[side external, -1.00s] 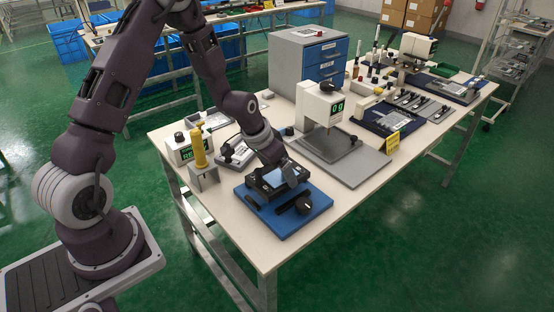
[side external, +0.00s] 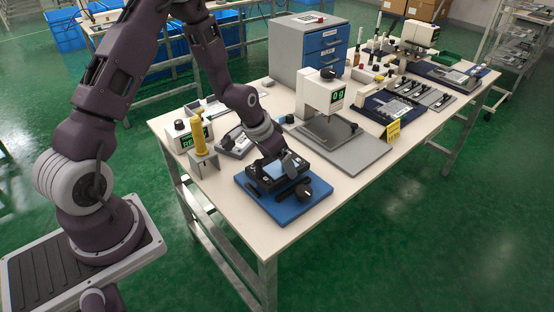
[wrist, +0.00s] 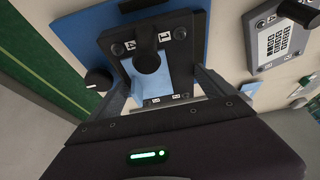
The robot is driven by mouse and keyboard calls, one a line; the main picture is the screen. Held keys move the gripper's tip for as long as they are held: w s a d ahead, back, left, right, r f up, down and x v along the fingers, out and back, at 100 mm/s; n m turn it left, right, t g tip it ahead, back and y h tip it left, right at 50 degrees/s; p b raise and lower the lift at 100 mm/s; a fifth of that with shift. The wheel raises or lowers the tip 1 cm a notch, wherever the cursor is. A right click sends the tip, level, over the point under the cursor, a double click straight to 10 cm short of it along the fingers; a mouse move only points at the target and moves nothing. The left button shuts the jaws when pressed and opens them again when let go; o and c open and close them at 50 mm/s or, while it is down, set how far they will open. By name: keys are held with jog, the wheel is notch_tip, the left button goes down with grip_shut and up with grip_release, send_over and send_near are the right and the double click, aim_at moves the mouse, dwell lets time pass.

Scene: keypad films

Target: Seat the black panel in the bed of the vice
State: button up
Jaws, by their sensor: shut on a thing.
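In the side view the dark panel (side external: 268,182) is over the blue vice base (side external: 285,213), seen from the side. My gripper (wrist: 166,88) is shut on the panel, with one finger at each side of it. In the side view the gripper (side external: 283,166) reaches down over the base. The bed of the vice is hidden under the panel, so I cannot tell whether they touch. A black knob (side external: 304,191) sits on the base.
A yellow-topped stand (side external: 201,137) and a box with a green display (side external: 186,135) are left of the base. A white press (side external: 320,95) stands behind. The table's front edge is close.

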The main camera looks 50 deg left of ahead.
jog(key=shift+f, duration=1.2)
dwell(0.5)
jog(key=o, duration=1.1)
